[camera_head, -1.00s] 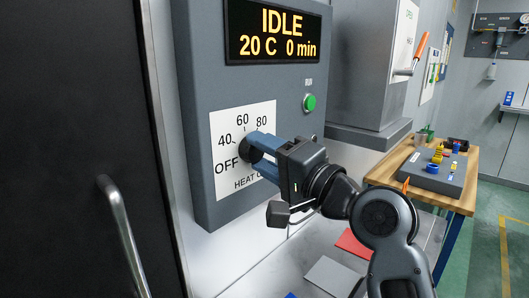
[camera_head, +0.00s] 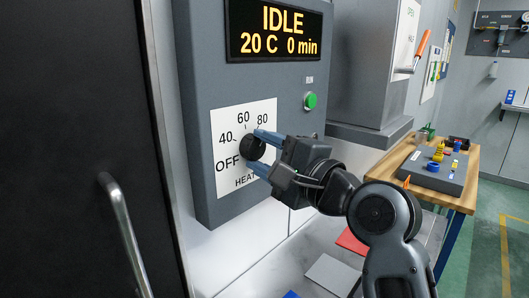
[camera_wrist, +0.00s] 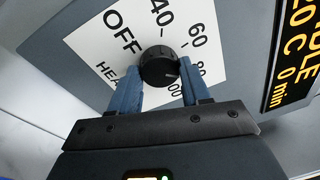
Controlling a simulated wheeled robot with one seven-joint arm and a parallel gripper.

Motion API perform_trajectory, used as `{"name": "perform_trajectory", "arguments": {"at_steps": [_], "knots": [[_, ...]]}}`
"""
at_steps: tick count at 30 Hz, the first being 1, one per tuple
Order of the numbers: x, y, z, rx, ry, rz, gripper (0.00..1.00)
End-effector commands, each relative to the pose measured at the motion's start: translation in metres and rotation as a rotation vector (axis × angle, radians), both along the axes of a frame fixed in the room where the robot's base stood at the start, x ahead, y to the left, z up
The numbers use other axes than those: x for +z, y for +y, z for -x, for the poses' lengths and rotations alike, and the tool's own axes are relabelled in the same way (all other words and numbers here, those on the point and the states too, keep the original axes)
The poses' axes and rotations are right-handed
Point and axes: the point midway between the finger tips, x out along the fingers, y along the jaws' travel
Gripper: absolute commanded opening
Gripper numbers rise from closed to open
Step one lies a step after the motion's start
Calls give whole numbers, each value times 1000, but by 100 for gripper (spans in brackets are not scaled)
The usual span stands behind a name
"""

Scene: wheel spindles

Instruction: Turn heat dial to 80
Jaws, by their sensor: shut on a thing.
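The heat dial (camera_head: 252,147) is a round black knob on a white scale plate (camera_head: 229,178) marked OFF, 40, 60 and 80. In the wrist view the fingers (camera_wrist: 160,82) partly cover the high end of the scale.
The display (camera_head: 278,30) above reads IDLE, 20 C, 0 min. A green button (camera_head: 310,101) sits right of the plate. A dark door with a metal handle (camera_head: 122,225) is at left. A wooden bench (camera_head: 462,199) with a parts board stands at right.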

Motion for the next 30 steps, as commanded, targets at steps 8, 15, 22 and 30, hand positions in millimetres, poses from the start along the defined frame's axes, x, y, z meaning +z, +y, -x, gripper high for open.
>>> {"name": "perform_trajectory", "arguments": {"at_steps": [8, 15, 22, 30], "knots": [[-1, -1, -1, -1, 3, 0, 16], [-1, 0, 0, -2, 2, 0, 64], [0, 0, 0, -1, 2, 0, 72], [-3, -12, 11, -2, 1, 0, 72]]}}
